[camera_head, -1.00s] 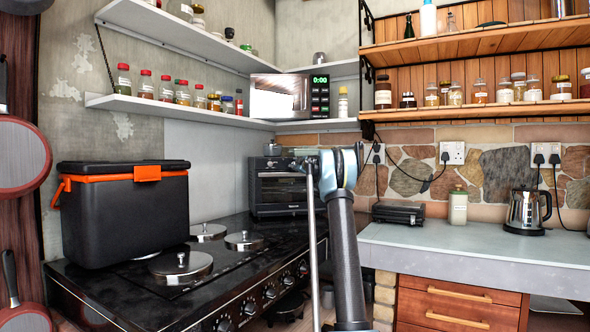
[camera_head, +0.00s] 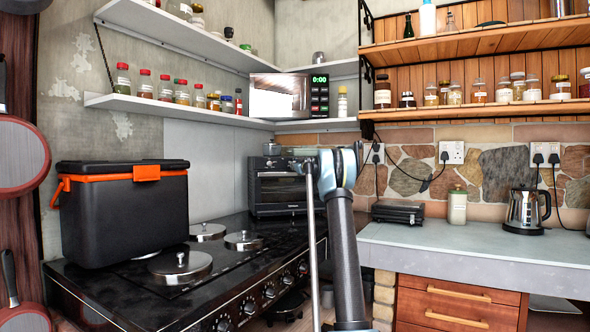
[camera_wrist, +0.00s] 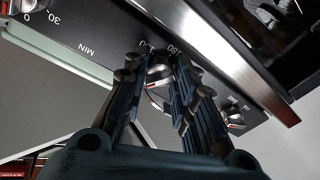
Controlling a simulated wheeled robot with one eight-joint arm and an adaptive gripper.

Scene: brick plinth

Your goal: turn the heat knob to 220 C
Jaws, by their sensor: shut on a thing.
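The small oven (camera_head: 283,188) stands at the back of the black cooktop, beside my arm in the head view. In the wrist view its dark control panel (camera_wrist: 105,38) runs at a slant, with printed marks including MIN, 30 and 180. The heat knob (camera_wrist: 159,72) is silver and sits between my gripper's (camera_wrist: 158,66) two dark ridged fingers. My gripper is shut on this knob. The fingers hide part of the knob and of its scale, so I cannot read its setting. In the head view my arm hides the gripper's fingers.
Another knob (camera_wrist: 22,6) is at the upper left of the wrist view, and a third (camera_wrist: 235,120) is at the right. A black cooler (camera_head: 125,220) stands on the cooktop (camera_head: 225,275) at left. A toaster (camera_head: 398,213) and kettle (camera_head: 526,211) are on the grey counter (camera_head: 450,242).

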